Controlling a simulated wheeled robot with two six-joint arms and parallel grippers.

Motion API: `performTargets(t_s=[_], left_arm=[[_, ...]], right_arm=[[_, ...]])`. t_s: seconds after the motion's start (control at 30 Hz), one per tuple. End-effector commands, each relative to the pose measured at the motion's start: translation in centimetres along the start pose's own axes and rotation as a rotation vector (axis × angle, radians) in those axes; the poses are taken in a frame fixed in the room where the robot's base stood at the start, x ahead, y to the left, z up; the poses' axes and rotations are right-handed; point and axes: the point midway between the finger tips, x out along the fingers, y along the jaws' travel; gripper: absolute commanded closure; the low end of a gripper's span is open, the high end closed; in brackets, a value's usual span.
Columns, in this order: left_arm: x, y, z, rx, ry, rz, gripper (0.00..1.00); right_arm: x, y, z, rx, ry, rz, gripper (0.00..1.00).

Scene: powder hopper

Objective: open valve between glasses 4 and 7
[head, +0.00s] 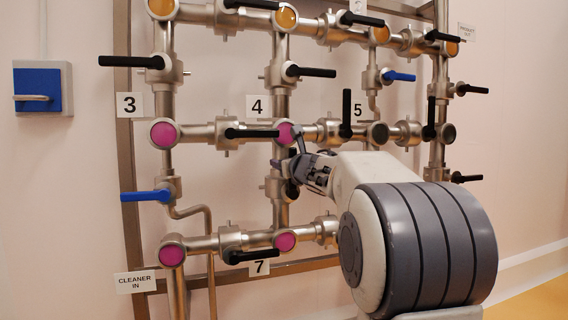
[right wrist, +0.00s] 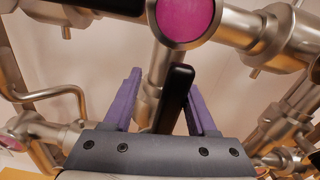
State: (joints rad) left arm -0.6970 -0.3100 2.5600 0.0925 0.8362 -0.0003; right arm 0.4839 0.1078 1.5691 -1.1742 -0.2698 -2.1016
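Sight glass 4 is a pink disc (head: 286,133) beside the "4" label. Glass 7 is a pink disc (head: 285,242) by the "7" label. A vertical steel pipe with a valve (head: 279,187) joins them. My right gripper (head: 300,152) is at this valve, just below glass 4, and hides most of its handle. In the right wrist view a black handle (right wrist: 174,95) stands between the purple fingers of my right gripper (right wrist: 160,98), closer to the right finger. The left finger is clearly apart from it, so the gripper is open around the handle. My left gripper is not in view.
Other black handles lie close by: one left of glass 4 (head: 252,133), one upright to its right (head: 347,113), one above (head: 311,72) and one beside glass 7 (head: 250,257). A blue handle (head: 146,196) is at left. A blue wall switch (head: 38,90) is far left.

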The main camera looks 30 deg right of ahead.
Motion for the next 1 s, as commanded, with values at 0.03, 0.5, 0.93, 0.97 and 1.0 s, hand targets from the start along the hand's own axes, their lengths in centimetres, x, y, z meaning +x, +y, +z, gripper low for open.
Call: performTargets(t_s=[0.03,0.5,0.93,0.97,1.0], left_arm=[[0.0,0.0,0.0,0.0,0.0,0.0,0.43],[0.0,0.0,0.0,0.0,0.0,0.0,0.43],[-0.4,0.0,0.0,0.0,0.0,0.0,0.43],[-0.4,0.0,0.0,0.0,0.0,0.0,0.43],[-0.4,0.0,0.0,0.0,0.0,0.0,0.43]], right_arm=[[0.0,0.0,0.0,0.0,0.0,0.0,0.43],[-6.5,0.1,0.2,0.0,-0.002,-0.001,0.43],[-10.5,0.1,0.0,0.0,0.0,0.002,0.43],[-10.5,0.1,0.0,0.0,0.0,0.002,0.43],[-10.5,0.1,0.0,0.0,0.0,0.002,0.43]])
